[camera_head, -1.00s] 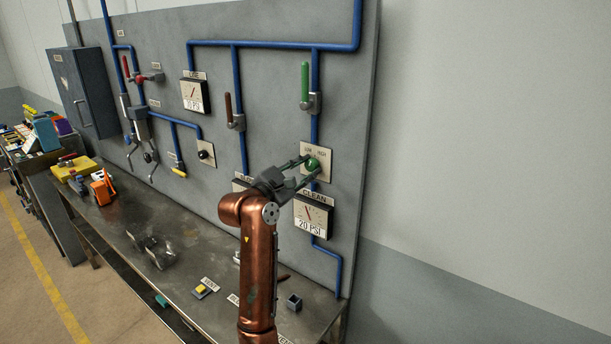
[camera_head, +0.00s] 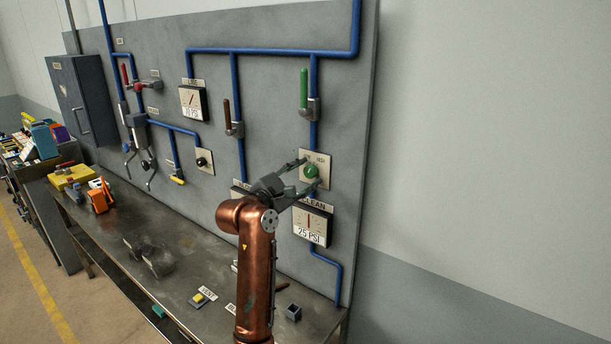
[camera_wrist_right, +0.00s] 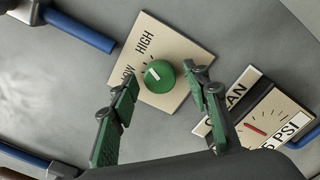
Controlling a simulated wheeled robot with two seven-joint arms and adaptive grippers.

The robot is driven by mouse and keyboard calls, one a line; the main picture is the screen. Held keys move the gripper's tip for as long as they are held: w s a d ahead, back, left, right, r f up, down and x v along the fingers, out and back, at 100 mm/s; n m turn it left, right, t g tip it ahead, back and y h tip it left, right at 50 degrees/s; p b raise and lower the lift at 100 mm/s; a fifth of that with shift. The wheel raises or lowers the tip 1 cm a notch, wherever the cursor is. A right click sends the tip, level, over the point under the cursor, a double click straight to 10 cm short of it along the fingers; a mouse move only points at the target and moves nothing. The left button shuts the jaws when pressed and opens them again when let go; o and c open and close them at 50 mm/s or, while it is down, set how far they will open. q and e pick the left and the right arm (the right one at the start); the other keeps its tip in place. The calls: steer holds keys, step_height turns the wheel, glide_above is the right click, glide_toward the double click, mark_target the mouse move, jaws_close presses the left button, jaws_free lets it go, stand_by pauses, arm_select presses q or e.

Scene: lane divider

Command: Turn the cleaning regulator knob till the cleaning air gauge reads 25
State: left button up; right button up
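The green cleaning regulator knob (camera_head: 310,171) sits on a beige plate marked LOW and HIGH; the right wrist view shows it (camera_wrist_right: 160,76) with a white mark on its face. Below it, the CLEAN gauge (camera_head: 310,226) reads 25 PSI, its red needle close to upright; in the right wrist view the gauge (camera_wrist_right: 262,125) is partly cut off. My right gripper (camera_head: 312,172) is open, with one finger on each side of the knob. In the right wrist view a gap shows between the knob and each fingertip. My left gripper is out of view.
A green-handled valve (camera_head: 304,90) is above the knob, and a brown-handled valve (camera_head: 233,118) is to its left. Another gauge (camera_head: 193,101) is at upper left. The bench (camera_head: 190,250) below holds several small items. The wall to the right is bare.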

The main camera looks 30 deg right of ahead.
steer(key=v, duration=1.2)
steer(key=shift+w, duration=0.1)
stand_by(0.4)
